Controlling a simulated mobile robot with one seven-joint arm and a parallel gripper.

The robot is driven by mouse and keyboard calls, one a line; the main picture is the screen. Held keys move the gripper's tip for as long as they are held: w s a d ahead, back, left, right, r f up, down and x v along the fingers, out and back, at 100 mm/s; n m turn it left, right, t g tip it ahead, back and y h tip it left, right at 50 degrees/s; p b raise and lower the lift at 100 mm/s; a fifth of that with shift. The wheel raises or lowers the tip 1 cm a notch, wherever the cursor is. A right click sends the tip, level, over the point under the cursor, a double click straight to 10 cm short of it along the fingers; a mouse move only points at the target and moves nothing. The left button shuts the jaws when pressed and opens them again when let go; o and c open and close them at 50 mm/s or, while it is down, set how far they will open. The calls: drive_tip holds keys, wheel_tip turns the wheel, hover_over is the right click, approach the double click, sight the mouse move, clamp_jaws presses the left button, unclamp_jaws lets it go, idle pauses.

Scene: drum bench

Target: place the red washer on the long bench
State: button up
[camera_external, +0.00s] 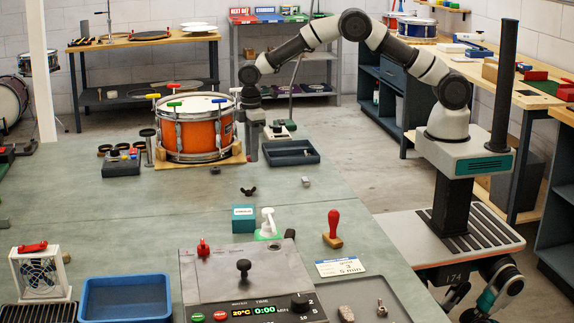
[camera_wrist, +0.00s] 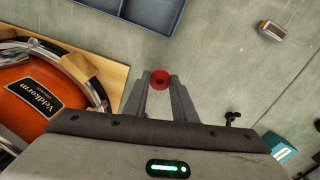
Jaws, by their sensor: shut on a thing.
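The red washer (camera_wrist: 160,79) is a small red disc with a dark centre, held between the fingertips of my gripper (camera_wrist: 160,90) in the wrist view. In the external view my gripper (camera_external: 249,152) points down just right of the orange drum, over a large grey-green bench (camera_external: 110,220); the washer cannot be made out there. The gap between the washer and the bench top below it cannot be judged. Which bench is the long one is not marked; the grey-green one fills much of the external view.
The orange drum (camera_external: 196,140) on its wooden base stands close left of my gripper. A dark divided tray (camera_external: 290,153) lies close right. A black wing nut (camera_external: 248,191) and a small metal block (camera_external: 306,181) lie nearer the front, with bare bench around them.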

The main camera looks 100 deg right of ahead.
drive_tip(key=shift+f, duration=1.4)
drive_tip(key=shift+f, duration=0.2)
drive_tip(key=o, duration=1.1)
